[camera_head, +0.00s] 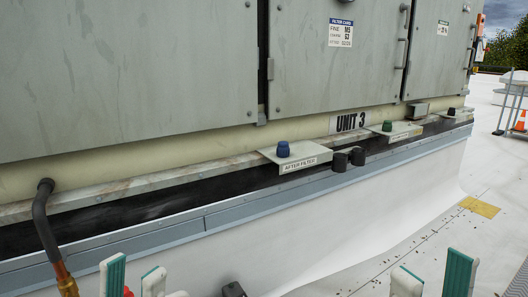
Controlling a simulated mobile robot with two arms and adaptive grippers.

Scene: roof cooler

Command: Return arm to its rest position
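My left gripper (133,279) shows at the bottom edge, left of centre. Its two white fingers with teal pads stand apart, with a gap between them. My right gripper (433,277) shows at the bottom edge, right of centre. Its fingers are also apart, and nothing shows between them. Only the finger ends of both grippers are in view. Both appear in front of the white curb below the cooler unit (160,80); I cannot tell their distance from it.
A blue knob (283,149) sits on the "AFTER FILTER" bracket (303,161); a green knob (387,126) is further right. A dark pipe (45,225) bends down at left. White roof (430,250) lies open at right.

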